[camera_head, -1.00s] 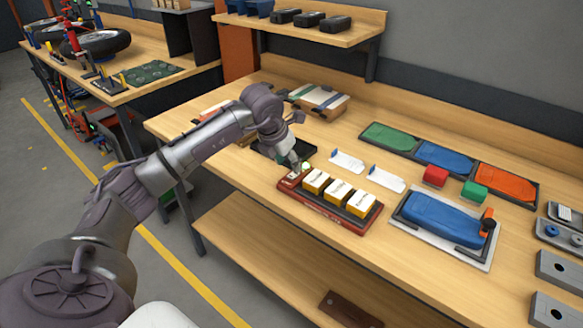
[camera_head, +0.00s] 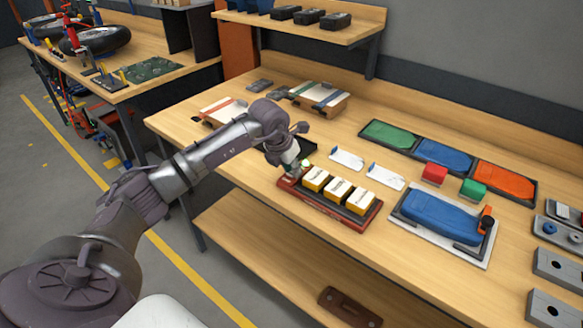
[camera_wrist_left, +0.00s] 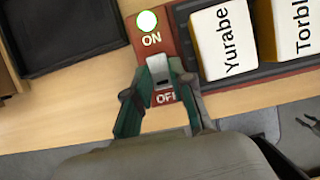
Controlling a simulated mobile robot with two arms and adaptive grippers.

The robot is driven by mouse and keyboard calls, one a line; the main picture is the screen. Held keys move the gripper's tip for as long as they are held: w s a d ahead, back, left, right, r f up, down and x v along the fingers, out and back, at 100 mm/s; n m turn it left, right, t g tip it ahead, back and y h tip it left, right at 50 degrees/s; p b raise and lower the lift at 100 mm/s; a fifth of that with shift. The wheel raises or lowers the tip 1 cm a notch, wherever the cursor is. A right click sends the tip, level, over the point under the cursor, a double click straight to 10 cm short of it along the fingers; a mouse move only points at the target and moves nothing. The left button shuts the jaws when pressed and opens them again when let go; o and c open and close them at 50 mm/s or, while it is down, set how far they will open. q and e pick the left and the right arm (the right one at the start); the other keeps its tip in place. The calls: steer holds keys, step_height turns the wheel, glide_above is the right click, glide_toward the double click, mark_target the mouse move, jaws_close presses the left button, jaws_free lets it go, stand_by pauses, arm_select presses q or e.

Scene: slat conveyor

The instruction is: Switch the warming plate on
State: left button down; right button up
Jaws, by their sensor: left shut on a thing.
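The warming plate (camera_head: 332,212) is a long dark red unit on the bench, with yellow-and-white boxes (camera_head: 338,190) in a row on it. At its left end the left wrist view shows a small grey switch lever (camera_wrist_left: 160,84) between the words ON and OFF. A round lamp (camera_wrist_left: 148,21) above ON looks bright white with a green rim. My left gripper (camera_wrist_left: 160,72) has its green fingers closed on either side of the lever. In the head view the left gripper (camera_head: 292,166) reaches down over the plate's left end. The right gripper is out of view.
A black tray (camera_wrist_left: 70,35) lies close to the plate's left end. White cards (camera_head: 385,177) lie behind the plate, and a blue piece on a grey plate (camera_head: 440,220) is to its right. Red and green blocks (camera_head: 473,191) stand beyond. The bench's front edge is close.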

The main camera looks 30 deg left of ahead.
arm_select(q)
steer(key=shift+w+r+g+p, duration=0.2)
steer(key=shift+g+p, duration=0.1)
steer(key=shift+g, duration=0.2)
steer(key=shift+f+g, duration=0.1)
steer(key=shift+g, duration=0.3)
steer(key=c, duration=1)
jaws_free()
steer(key=v, duration=1.2)
steer(key=shift+d, duration=0.1)
